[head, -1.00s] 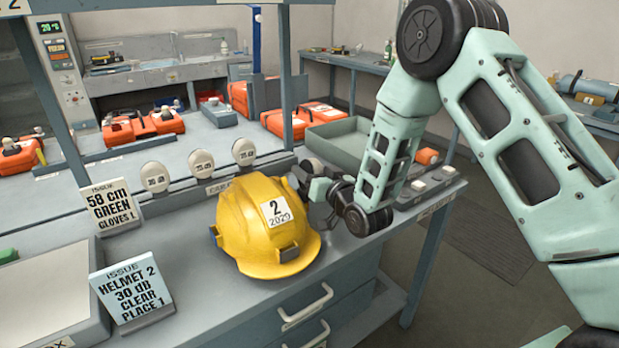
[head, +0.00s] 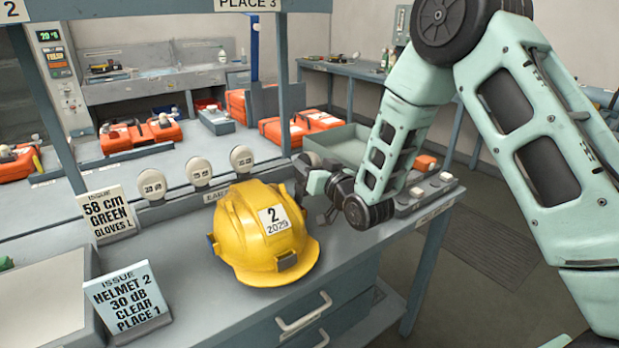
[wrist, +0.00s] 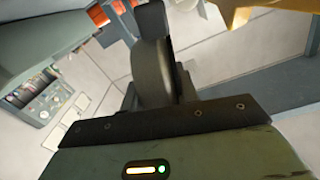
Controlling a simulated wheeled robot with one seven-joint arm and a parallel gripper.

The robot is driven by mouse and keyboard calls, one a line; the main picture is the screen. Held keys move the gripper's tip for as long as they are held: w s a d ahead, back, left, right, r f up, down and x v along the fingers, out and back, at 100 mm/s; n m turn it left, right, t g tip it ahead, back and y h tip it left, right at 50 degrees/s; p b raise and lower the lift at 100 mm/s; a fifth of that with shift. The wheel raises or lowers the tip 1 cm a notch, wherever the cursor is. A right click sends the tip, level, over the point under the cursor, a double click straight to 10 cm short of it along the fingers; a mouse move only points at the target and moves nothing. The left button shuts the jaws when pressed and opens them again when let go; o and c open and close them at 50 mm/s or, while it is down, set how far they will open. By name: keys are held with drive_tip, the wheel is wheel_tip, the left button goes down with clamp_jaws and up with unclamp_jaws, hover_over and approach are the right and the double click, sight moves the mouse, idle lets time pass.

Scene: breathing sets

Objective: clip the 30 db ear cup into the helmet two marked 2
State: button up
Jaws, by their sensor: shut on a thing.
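The yellow helmet (head: 262,238), marked 2 and 2029, sits upright on the bench in the head view. Its edge also shows at the top right of the wrist view (wrist: 250,12). My gripper (head: 328,198) is just right of the helmet, partly hidden by my own arm. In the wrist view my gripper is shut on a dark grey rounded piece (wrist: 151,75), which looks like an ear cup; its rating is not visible. The helmet and this piece appear apart. An issue card (head: 128,298) reads Helmet 2, 30 dB, clear, place 1.
Several round pale-faced pieces (head: 199,172) stand behind the helmet, their labels too small to read. Another card (head: 105,213) stands at left. Bench is clear in front of the helmet.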

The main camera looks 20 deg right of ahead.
wheel_tip(320, 180, up, 6)
drive_tip(key=shift+f+b, duration=0.1)
drive_tip(key=shift+b, duration=0.25)
drive_tip(key=f+n+b, duration=0.1)
drive_tip(key=b, duration=0.1)
drive_tip(key=a+f+n+b, duration=0.1)
drive_tip(key=f+b, duration=0.3)
drive_tip(key=shift+s+a+n, duration=0.4)
drive_tip(key=shift+b, duration=0.85)
idle(1.7)
drive_tip(key=shift+f+b, duration=2.1)
drive_tip(key=shift+b, duration=0.1)
drive_tip(key=o, duration=1.2)
drive_tip(key=shift+s, duration=0.1)
